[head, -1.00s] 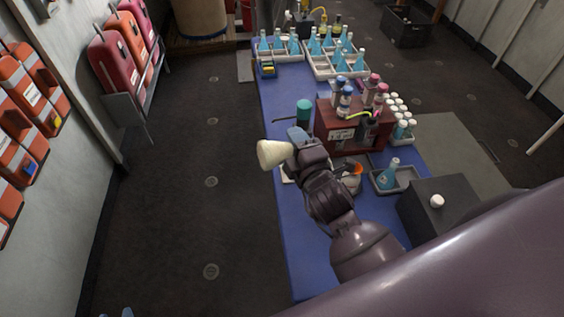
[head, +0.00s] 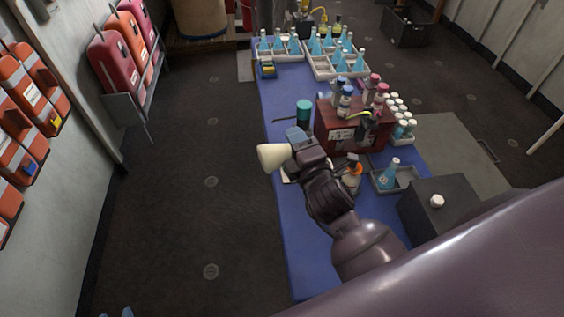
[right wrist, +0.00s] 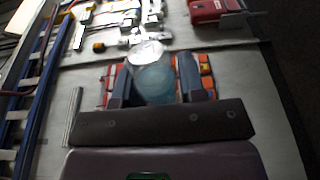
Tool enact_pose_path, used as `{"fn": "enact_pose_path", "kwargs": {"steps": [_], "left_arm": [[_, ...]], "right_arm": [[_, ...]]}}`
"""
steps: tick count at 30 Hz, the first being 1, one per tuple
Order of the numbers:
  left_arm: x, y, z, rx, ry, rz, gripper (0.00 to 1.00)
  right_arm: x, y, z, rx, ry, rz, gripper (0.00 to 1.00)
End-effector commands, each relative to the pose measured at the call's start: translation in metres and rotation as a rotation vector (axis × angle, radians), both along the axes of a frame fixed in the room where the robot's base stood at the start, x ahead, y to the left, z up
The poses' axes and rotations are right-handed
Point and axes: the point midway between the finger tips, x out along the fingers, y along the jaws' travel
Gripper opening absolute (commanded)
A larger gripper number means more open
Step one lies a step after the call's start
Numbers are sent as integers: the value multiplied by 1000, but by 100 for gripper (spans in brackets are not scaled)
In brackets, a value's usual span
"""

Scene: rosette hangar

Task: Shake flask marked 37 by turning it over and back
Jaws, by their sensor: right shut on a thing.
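My right gripper (head: 286,143) is shut on a flask and holds it in the air above the left edge of the blue table. In the head view the held flask (head: 271,157) looks like a pale cone lying on its side, wide end to the left. In the right wrist view the flask (right wrist: 154,82) sits between both fingers (right wrist: 152,86), clear with blue liquid. I cannot read a number on it. Two blue-grey tips of my left gripper (head: 116,313) just show at the bottom left, apart, with nothing seen between them.
The blue table (head: 302,240) bears a red-brown box (head: 340,137) with bottles, a teal-capped jar (head: 304,112), an orange-capped bottle (head: 353,180), a blue flask (head: 389,175) in a grey tray and a dark box (head: 440,218). Flask racks (head: 322,70) stand farther back. The floor at left is clear.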

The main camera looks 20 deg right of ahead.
Motion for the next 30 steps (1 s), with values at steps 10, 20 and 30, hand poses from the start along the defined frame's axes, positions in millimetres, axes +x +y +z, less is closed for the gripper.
{"fn": "enact_pose_path", "kwargs": {"steps": [10,20,30], "left_arm": [[0,0,0,0,0,0,43],[0,0,0,0,0,0,43],[0,0,0,0,0,0,43]], "right_arm": [[0,0,1,-371,-6,3,7],[0,0,1,-774,-8,1,7],[0,0,1,-771,-7,1,7]]}}
